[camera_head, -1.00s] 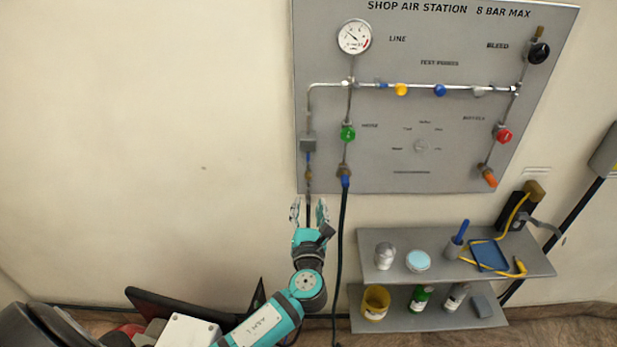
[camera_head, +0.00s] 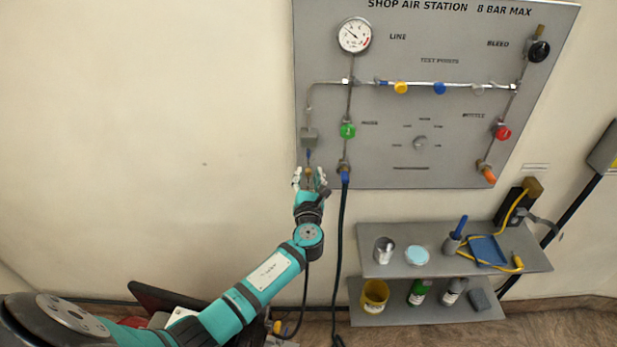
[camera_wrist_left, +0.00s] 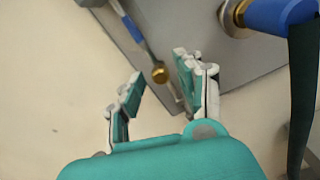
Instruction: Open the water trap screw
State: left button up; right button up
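The water trap is a small grey block (camera_head: 309,135) on the left of the panel, with a blue section (camera_head: 308,154) below it. The small brass screw (camera_head: 309,173) is at its lower end, and it also shows as a round brass knob in the left wrist view (camera_wrist_left: 160,75). My left gripper (camera_head: 310,178) is just below and around the screw in the head view. In the left wrist view my left gripper (camera_wrist_left: 160,88) is open, with the knob beyond and between its fingertips and visible gaps beside it. I cannot tell whether anything touches. My right gripper is out of view.
A blue hose fitting (camera_head: 345,179) with a dark hose is close to the right of my left gripper; it also shows in the left wrist view (camera_wrist_left: 280,14). Shelves (camera_head: 385,268) with bottles and tools stand lower right. The wall to the left is clear.

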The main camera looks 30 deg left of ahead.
pick_arm(q)
grip_shut()
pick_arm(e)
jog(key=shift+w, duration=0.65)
